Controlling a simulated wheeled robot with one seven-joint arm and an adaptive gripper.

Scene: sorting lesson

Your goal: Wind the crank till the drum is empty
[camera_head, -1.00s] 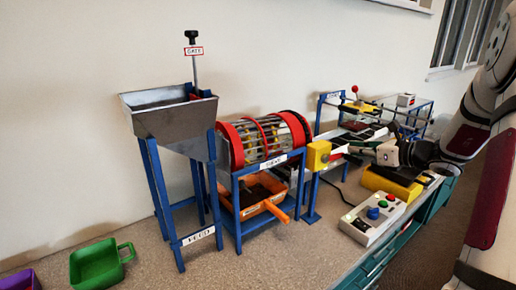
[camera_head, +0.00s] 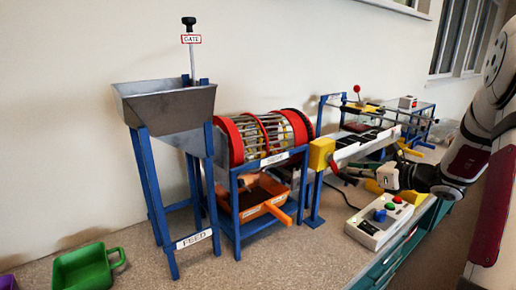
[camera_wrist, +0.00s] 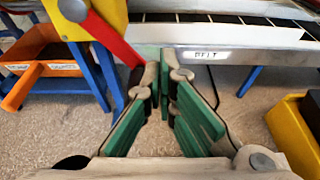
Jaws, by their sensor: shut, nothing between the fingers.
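The drum (camera_head: 236,142) is a barred cage with red rings on a blue stand. From here I cannot tell what is inside it. A yellow box (camera_head: 321,153) sits at the drum's right end. In the wrist view the yellow panel (camera_wrist: 105,14) carries a grey hub and a red crank arm (camera_wrist: 112,38) slanting down toward my fingertips. My gripper (camera_wrist: 166,75) has its green-padded fingers shut and empty, close to the arm's lower end. I cannot tell whether they touch. In the head view my gripper (camera_head: 347,175) is just right of the yellow box.
An orange tray (camera_head: 280,208) with dark material sits under the drum. A belt (camera_wrist: 230,35) runs behind my gripper. A button box (camera_head: 378,222) stands in front, right.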

